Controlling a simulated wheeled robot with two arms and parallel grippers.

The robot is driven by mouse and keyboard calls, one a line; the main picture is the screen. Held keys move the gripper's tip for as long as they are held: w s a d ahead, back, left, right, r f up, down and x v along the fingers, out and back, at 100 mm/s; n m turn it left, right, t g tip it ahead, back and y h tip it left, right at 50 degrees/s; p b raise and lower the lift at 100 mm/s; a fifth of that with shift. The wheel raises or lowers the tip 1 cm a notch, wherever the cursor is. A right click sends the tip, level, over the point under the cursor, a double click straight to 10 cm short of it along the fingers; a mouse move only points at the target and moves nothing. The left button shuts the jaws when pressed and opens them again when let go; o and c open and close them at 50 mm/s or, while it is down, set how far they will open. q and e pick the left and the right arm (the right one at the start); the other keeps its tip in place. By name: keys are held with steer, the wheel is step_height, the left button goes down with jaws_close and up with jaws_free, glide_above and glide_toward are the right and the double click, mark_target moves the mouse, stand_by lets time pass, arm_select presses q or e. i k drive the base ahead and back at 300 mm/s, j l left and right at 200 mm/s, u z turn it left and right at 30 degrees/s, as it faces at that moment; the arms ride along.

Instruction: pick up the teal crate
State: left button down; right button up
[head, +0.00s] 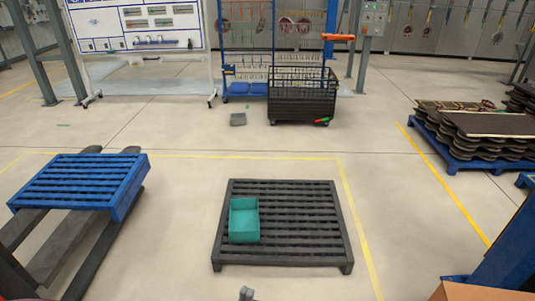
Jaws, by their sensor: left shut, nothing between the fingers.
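The teal crate (244,220) stands on the left part of a dark slatted pallet (300,215) on the floor, in the middle of the head view. It is open at the top and looks empty. My left gripper (247,293) shows only as a small grey tip at the bottom edge, below and in front of the pallet and apart from the crate. It is shut with nothing in it. My right gripper is not in the picture.
A blue pallet (80,182) rests on dark forks at the left. A black mesh cart (302,96) stands behind. Stacked dark parts on a blue pallet (455,152) are at the right. A cardboard box (480,292) is at bottom right. Floor around the dark pallet is clear.

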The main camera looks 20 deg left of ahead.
mark_target(244, 222)
steer(key=i+j+u, duration=0.2)
steer(key=i+u, duration=0.15)
steer(key=i, duration=0.15)
steer(key=i+u, duration=0.35)
steer(key=i, duration=0.2)
steer(key=i+u, duration=0.35)
steer(key=i, duration=0.15)
steer(key=i+j+z, duration=0.2)
steer(key=i, duration=0.35)
steer(key=i+j+z, duration=0.2)
steer(key=i+j, duration=0.2)
steer(key=i, duration=0.1)
